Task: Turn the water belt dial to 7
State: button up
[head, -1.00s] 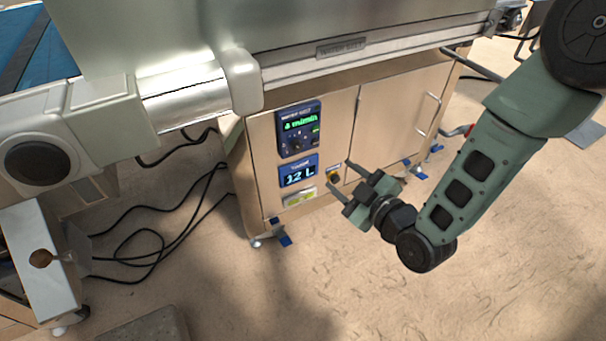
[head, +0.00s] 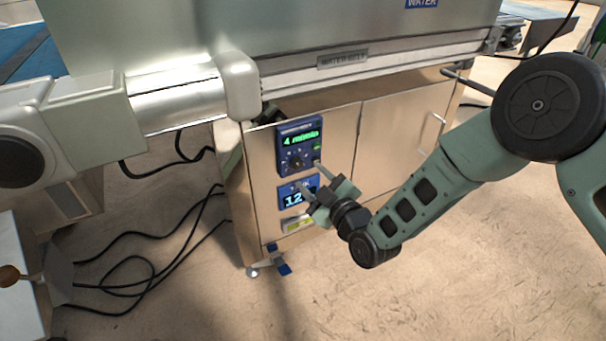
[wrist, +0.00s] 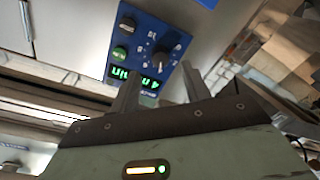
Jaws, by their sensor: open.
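The water belt control panel (head: 285,154) is a blue box on the cabinet front. Its green display seems to read 4 m/min. The black dial (head: 296,162) sits below the display; its pointer setting is too small to read. In the wrist view the panel appears upside down, with the dial (wrist: 158,54) beyond the fingertips. My gripper (head: 308,174) is open and empty, just in front of the panel and slightly below and right of the dial. In the wrist view my gripper's fingers (wrist: 160,72) point toward the dial, apparently apart from it.
A green button (wrist: 120,53) and a black knob (wrist: 128,24) are beside the dial. The belt rail (head: 370,74) overhangs the cabinet (head: 390,140). Black cables (head: 140,262) lie on the floor at left.

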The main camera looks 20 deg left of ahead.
aim_at(300, 166)
jog(key=shift+b+x, duration=0.5)
jog(key=shift+x, duration=1.85)
jog(key=c, duration=1)
